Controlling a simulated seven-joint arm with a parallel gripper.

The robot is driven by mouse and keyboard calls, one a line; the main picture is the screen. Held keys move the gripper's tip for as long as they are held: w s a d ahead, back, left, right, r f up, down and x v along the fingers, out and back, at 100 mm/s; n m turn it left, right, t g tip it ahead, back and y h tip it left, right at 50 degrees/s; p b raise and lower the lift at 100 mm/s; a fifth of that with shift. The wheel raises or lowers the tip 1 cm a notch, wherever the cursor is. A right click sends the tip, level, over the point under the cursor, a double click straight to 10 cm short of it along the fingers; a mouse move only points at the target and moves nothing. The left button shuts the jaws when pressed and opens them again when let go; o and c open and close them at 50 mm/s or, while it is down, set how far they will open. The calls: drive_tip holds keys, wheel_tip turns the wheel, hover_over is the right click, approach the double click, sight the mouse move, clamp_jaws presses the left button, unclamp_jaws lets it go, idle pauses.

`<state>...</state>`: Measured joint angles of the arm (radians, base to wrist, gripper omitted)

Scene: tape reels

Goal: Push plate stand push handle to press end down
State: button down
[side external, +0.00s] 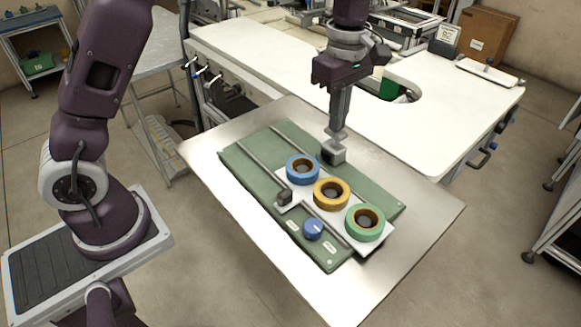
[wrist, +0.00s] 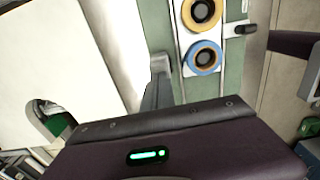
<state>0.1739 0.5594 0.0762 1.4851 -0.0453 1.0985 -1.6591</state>
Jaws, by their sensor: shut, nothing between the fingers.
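The plate stand is a white plate (side external: 358,247) on a green base board (side external: 250,160). It carries a blue reel (side external: 302,169), an orange-yellow reel (side external: 331,193) and a green reel (side external: 365,222). A small dark block, seemingly the push handle (side external: 284,196), sits on a white arm at the plate's left side; it also shows in the wrist view (wrist: 245,29). My gripper (side external: 333,153) is shut and empty, pointing down beside the blue reel, on the side away from the handle. Its fingers show in the wrist view (wrist: 157,88). I cannot tell whether the tip touches the board.
A blue knob (side external: 313,229) stands near the board's front edge, between small white labels. The board lies on a bare metal table (side external: 415,205). A white workbench (side external: 260,50) stands behind. The board's left part has thin rails and is clear.

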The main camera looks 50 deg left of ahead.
drive_tip(key=shift+f, duration=1.1)
idle(2.8)
wheel_tip(320, 180, up, 6)
drive_tip(key=shift+r, duration=0.6)
drive_tip(key=shift+s+r, duration=0.15)
drive_tip(key=s+a+r+m+t, duration=0.2)
drive_tip(key=s+r+m, duration=0.25)
drive_tip(key=s, duration=0.35)
drive_tip(key=s+a+r+m+t, duration=0.1)
drive_tip(key=s+a+r+m, duration=0.1)
drive_tip(key=s+r+m, duration=0.35)
drive_tip(key=s+f+m+t, duration=0.1)
drive_tip(key=s+f+m, duration=0.2)
drive_tip(key=s, duration=0.4)
drive_tip(key=s+a+f+m+t, duration=0.1)
drive_tip(key=s+f+m, duration=0.2)
drive_tip(key=s+m, duration=0.2)
drive_tip(key=shift+s+a+t, duration=0.2)
drive_tip(key=shift+s+t, duration=0.1)
drive_tip(key=shift+s, duration=0.65)
